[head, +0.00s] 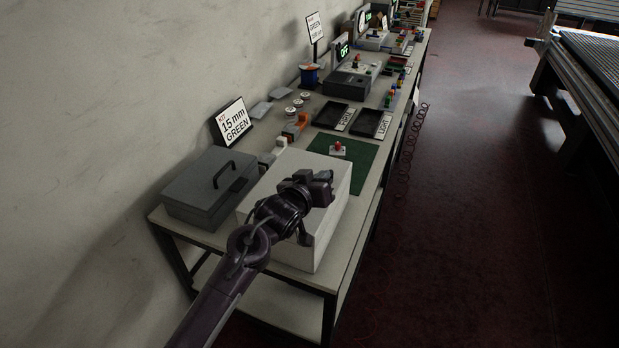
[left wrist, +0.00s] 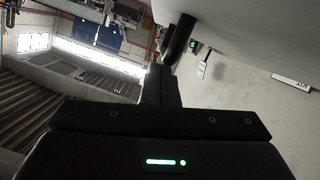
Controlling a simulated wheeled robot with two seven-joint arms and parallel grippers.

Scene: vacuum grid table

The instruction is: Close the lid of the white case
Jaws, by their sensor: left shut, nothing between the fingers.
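The white case (head: 330,222) stands at the near end of the long table. Its top looks flat and covered, so its lid appears down, but no lid seam is clear and my arm hides part of the top. My left gripper (head: 324,186) is over the case's top in the head view, shut with nothing in it. I cannot tell if it touches the case. In the left wrist view its shut fingers (left wrist: 160,85) point away from the camera, and the case is not clearly visible there. My right gripper is not in view.
A grey case with a black handle (head: 210,182) stands left of the white case, against the wall. Behind are a green mat (head: 352,172) with a red-topped button (head: 338,149), black trays (head: 371,124) and a sign (head: 233,122). The floor to the right is open.

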